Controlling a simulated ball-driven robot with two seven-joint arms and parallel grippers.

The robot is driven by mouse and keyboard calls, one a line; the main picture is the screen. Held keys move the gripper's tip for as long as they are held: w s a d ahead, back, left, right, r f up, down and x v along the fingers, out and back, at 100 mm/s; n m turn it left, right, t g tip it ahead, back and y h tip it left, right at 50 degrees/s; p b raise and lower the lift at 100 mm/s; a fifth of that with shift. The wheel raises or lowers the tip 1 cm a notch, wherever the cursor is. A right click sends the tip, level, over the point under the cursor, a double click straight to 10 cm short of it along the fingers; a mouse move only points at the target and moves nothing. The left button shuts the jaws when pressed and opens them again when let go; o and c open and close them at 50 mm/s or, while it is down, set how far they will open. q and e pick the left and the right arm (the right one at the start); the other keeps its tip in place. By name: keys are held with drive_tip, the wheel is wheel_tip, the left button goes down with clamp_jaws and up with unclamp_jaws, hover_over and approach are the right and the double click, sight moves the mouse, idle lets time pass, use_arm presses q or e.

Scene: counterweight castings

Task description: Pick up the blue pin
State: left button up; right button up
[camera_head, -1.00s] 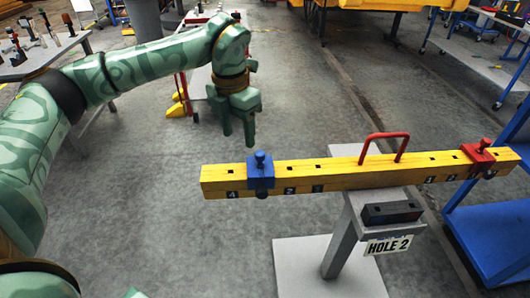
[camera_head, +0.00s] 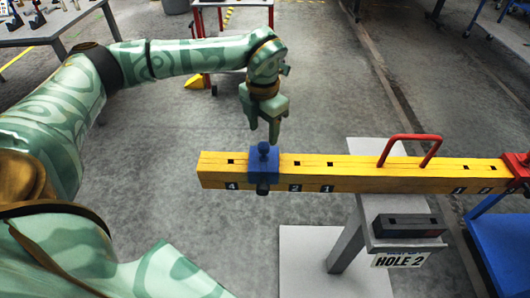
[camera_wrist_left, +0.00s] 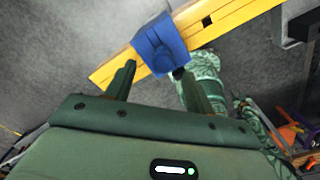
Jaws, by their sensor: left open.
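My right gripper is not in view.
The beam rests on a grey stand (camera_head: 347,240) with a "HOLE 2" label (camera_head: 400,260) and a dark block (camera_head: 408,226). A red handle (camera_head: 410,140) rises from the beam. A red block (camera_head: 518,168) sits at its right end, near a blue cart (camera_head: 500,245).

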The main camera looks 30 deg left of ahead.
sight(264, 144)
use_arm(q)
drive_tip(key=f, duration=0.2)
drive_tip(key=f+b, duration=0.1)
drive_tip(key=f, duration=0.2)
drive_tip(key=shift+s+d+f, duration=0.2)
drive_tip(key=shift+f, duration=0.15)
drive_tip(key=shift+r, duration=0.1)
drive_tip(key=c, duration=1.1)
